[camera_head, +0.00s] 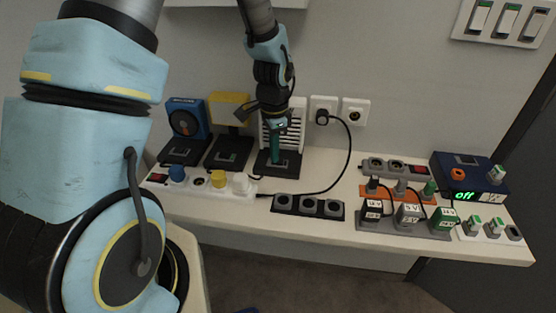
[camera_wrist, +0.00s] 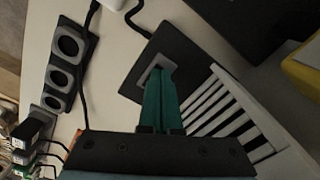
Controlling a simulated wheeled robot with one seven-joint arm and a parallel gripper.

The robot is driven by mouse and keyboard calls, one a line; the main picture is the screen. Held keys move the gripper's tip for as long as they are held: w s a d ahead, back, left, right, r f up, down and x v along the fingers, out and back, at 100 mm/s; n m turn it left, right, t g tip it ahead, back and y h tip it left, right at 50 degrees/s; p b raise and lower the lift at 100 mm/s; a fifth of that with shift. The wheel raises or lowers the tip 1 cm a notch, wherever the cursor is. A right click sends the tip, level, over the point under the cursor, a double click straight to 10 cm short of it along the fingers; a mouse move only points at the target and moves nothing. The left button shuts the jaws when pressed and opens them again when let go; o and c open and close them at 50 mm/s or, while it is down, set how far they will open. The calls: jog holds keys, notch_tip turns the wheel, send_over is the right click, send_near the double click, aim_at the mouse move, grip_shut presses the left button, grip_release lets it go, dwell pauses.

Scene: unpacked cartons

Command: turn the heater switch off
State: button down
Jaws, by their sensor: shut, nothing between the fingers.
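The heater is a white slatted panel (camera_head: 297,117) on a dark base (camera_head: 289,168), standing on the table against the wall. In the wrist view its white slats (camera_wrist: 232,118) are on the right and its dark base (camera_wrist: 131,84) is in the middle. My gripper (camera_head: 275,163) points down at this base with its teal fingers together and nothing between them. In the wrist view the fingertips (camera_wrist: 160,70) are over the grey-framed heater switch (camera_wrist: 157,61). They hide most of it, so I cannot tell its position or whether they touch it.
A blue fan-like device (camera_head: 186,118) and a yellow device (camera_head: 230,108) stand left of the heater. A power strip (camera_head: 205,183) with colored plugs lies in front. A black socket strip (camera_head: 308,206) and a black cable lie nearby. A blue box (camera_head: 470,173) reading "off" is at right.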

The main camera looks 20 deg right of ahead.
notch_tip(320, 180, up, 7)
jog(key=p, duration=0.5)
jog(key=shift+f, duration=0.1)
dwell(0.4)
jog(key=s+a+r+n, duration=0.1)
jog(key=a+r+n, duration=0.3)
jog(key=a, duration=0.4)
jog(key=s+a+r+n+t, duration=0.1)
jog(key=a+r+n, duration=0.3)
jog(key=a+n, duration=0.3)
jog(key=s+a+r+n, duration=0.1)
jog(key=a+r+n, duration=0.3)
jog(key=a, duration=0.6)
jog(key=shift+s+a+n+t, duration=0.3)
jog(key=shift+s+n, duration=0.1)
jog(key=shift+n, duration=0.5)
